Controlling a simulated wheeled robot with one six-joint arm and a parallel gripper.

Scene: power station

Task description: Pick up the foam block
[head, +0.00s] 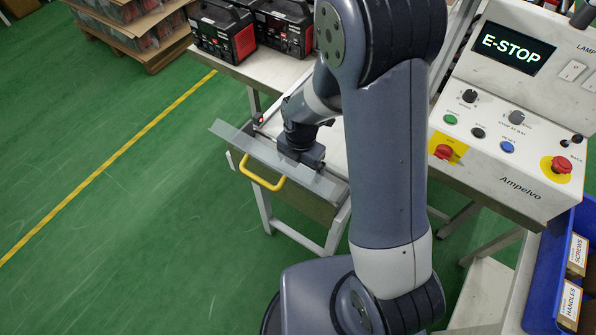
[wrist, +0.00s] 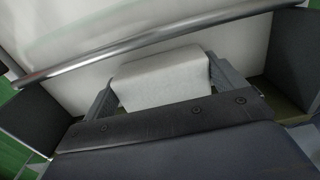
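The foam block (wrist: 160,78) is a pale, whitish block in the middle of the wrist view. My gripper (wrist: 162,75) has one dark finger on each side of it, both very close to its sides. I cannot tell whether they press on it. The near lower part of the block is hidden behind the gripper body. In the head view my gripper (head: 301,158) points down at the open drawer (head: 309,199) with the yellow handle (head: 262,172). The foam block cannot be made out there.
A metal bar (wrist: 150,45) crosses the wrist view just beyond the block. Dark walls stand at both sides. Black-and-red devices (head: 223,30) stand on the table behind the drawer. The E-STOP console (head: 510,110) and a blue bin (head: 547,270) are at right. Green floor lies open at left.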

